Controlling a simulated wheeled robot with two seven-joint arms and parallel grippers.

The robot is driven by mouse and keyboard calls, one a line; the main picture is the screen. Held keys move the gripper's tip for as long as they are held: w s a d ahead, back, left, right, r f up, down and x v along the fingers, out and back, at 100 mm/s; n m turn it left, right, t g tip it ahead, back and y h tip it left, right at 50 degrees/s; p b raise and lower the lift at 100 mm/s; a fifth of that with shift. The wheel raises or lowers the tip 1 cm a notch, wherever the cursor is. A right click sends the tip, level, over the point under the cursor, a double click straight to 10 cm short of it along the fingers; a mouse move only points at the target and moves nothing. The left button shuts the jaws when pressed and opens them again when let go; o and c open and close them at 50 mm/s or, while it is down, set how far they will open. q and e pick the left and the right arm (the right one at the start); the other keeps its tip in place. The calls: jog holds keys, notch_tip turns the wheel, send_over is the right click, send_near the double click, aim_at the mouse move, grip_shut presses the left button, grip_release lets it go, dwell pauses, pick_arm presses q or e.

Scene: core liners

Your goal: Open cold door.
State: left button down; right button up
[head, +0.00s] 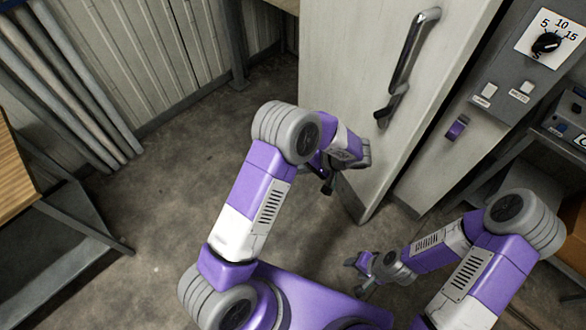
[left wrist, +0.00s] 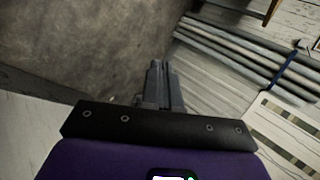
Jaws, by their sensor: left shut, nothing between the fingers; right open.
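The cold door (head: 350,60) is a tall pale panel at the top middle of the head view. A long dark grey handle (head: 408,55) runs down its right part, with a dark latch piece (head: 390,104) at its lower end. My right gripper (head: 357,276) is open and empty, low over the floor, below the door.
Right of the door is a grey control panel (head: 510,65) with a dial (head: 547,42) and small labels. A cluttered shelf stands at the far right. Long grey tubes (head: 70,85) lean at the left, beside a wooden table (head: 15,175). The concrete floor (head: 180,185) between is clear.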

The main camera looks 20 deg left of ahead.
pick_arm(q)
jog(key=a+r+b+x, duration=0.1)
jog(key=r+x, duration=0.1)
jog(key=x, duration=0.9)
jog(key=shift+a, duration=0.35)
dwell(1.0)
